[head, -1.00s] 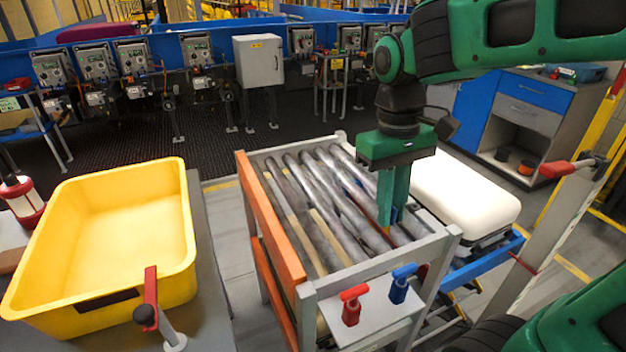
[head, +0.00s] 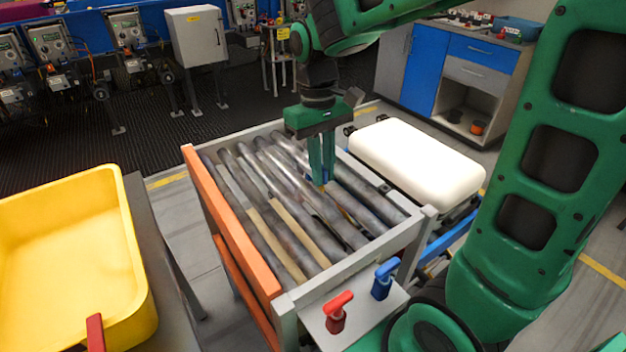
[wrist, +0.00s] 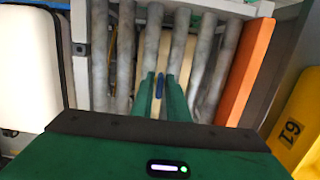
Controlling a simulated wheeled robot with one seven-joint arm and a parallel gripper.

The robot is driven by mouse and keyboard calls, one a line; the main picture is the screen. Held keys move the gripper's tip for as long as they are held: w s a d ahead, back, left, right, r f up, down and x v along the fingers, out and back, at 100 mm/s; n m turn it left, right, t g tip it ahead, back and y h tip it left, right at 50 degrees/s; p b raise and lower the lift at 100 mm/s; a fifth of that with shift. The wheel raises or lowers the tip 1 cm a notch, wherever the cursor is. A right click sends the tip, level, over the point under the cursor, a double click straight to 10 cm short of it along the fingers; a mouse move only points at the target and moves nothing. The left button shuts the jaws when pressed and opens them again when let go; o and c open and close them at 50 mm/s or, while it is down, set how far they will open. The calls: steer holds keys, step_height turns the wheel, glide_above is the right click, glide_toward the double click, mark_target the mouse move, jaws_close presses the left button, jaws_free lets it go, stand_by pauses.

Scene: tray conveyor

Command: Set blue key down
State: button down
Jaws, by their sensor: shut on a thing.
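My gripper (head: 322,178) is pointing down over the roller conveyor (head: 242,278), right of its middle. In the wrist view its two green fingers (wrist: 160,82) are shut on a slim blue thing, which I take for the blue key (wrist: 159,87). Only a narrow blue strip shows between the fingertips; the rest is hidden by them. In the head view just a small bit of blue shows at the tips. The tips are close to the rollers, but I cannot tell whether the key touches them.
A red T-handle (head: 337,310) and a blue T-handle (head: 384,279) stand on the conveyor's front panel. A white case (head: 415,155) lies to the right. A yellow bin (head: 75,265) stands at left. An orange rail (head: 228,220) edges the conveyor. Most rollers are bare.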

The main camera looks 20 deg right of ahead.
steer(key=shift+w+a+f, duration=0.1)
steer(key=shift+w+f, duration=0.55)
steer(key=shift+f, duration=0.4)
steer(key=shift+w+a+f, duration=0.1)
steer(key=shift+w+f, duration=0.55)
steer(key=shift+f, duration=0.4)
steer(key=shift+w+f, duration=0.65)
steer(key=shift+f, duration=0.4)
steer(key=shift+f, duration=0.1)
steer(key=c, duration=1.7)
jaws_free()
